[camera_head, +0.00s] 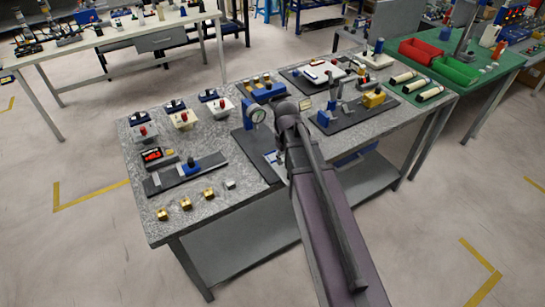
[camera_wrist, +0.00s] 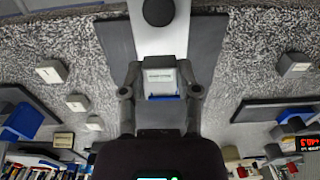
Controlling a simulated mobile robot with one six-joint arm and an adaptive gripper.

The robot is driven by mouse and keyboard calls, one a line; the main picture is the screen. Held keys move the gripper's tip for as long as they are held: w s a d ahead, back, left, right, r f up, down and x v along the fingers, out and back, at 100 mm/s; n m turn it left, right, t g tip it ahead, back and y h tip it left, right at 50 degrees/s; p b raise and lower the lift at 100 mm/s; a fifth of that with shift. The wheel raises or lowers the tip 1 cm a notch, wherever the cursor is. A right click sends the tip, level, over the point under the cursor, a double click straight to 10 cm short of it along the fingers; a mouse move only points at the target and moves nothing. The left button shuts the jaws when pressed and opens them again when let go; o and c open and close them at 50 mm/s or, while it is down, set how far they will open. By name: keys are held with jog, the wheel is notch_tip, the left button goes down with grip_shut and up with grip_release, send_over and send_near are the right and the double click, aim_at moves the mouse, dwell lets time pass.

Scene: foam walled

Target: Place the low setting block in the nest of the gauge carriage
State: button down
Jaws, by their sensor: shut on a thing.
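In the wrist view my gripper (camera_wrist: 160,94) is shut on a small pale block with a label on its upper face, which I take to be the low setting block (camera_wrist: 160,76). A strip of blue shows just below the block, between the fingers. The block is over a light strip (camera_wrist: 150,35) on a dark plate (camera_wrist: 205,45). A black round part (camera_wrist: 158,12) stands at the strip's far end. I cannot tell whether the block touches anything beneath. In the head view my arm hides the gripper, the block and much of the dark plate beside the dial gauge (camera_head: 258,116).
Several small blocks lie along the front left of the speckled table (camera_head: 225,200). A dark plate with a blue slide (camera_head: 190,167) and a red-lit display (camera_head: 152,154) are behind them. Other fixtures stand close right of my arm, including a yellow block (camera_head: 373,98).

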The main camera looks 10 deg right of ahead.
jog(key=s+r+p, duration=0.1)
jog(key=s, duration=0.8)
jog(key=shift+s+d+r, duration=0.15)
jog(key=shift+s+r, duration=0.25)
send_over(274, 158)
jog(key=s, duration=0.1)
jog(key=shift+s+d+f+b, duration=0.15)
jog(key=shift+f+b, duration=0.3)
jog(key=shift+f, duration=0.25)
jog(key=shift+w, duration=0.45)
jog(key=shift+w+f+b, duration=0.25)
jog(key=shift+f+b, duration=1.55)
jog(key=shift+f, duration=0.05)
jog(key=shift+f, duration=0.15)
